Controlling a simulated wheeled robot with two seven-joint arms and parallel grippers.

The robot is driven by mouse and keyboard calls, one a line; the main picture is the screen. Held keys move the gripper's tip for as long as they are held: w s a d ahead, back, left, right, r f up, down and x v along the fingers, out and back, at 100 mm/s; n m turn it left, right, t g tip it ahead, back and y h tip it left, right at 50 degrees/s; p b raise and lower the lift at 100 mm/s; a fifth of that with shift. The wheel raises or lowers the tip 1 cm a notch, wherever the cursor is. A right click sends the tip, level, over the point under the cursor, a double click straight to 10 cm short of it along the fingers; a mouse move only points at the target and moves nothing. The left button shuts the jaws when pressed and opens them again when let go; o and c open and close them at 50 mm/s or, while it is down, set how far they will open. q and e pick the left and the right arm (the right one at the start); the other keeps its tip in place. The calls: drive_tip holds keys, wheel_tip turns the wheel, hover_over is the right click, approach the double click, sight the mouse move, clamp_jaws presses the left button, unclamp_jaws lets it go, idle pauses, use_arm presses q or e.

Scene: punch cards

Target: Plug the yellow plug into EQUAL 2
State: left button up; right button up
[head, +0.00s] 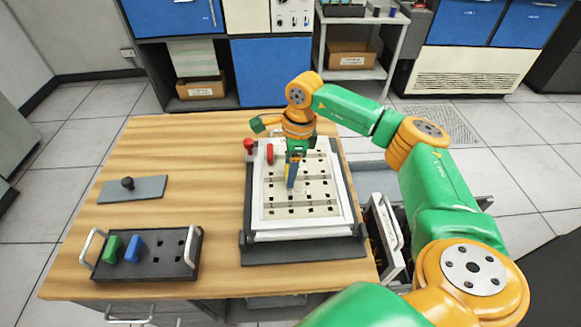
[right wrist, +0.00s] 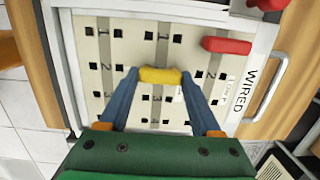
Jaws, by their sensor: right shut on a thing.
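The yellow plug (right wrist: 160,75) is held between the blue fingers of my right gripper (right wrist: 160,85), which is shut on it. In the head view my right gripper (head: 291,174) points down over the cream plugboard (head: 325,207), and the plug cannot be made out. The plugboard (right wrist: 128,98) has square holes in columns with printed 1, 2, 3. The plug is over its middle, close to a column of numbers; I cannot tell whether it touches. A small label right of the plug is too small to read, so I cannot pick out EQUAL 2. My left gripper is not in view.
A red plug (head: 270,154) sits on the board and another red piece (head: 249,146) is by its far left corner. A black holder (head: 176,266) with a green plug (head: 112,248) and a blue plug (head: 133,249) stands front left. A grey plate (head: 150,189) lies behind it.

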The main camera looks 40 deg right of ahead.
drive_tip(key=shift+f, duration=0.1)
drive_tip(key=o, duration=1.2)
wheel_tip(320, 180, up, 7)
drive_tip(key=shift+s+d+b, duration=0.2)
drive_tip(key=shift+d+b, duration=0.15)
drive_tip(key=shift+b, duration=0.1)
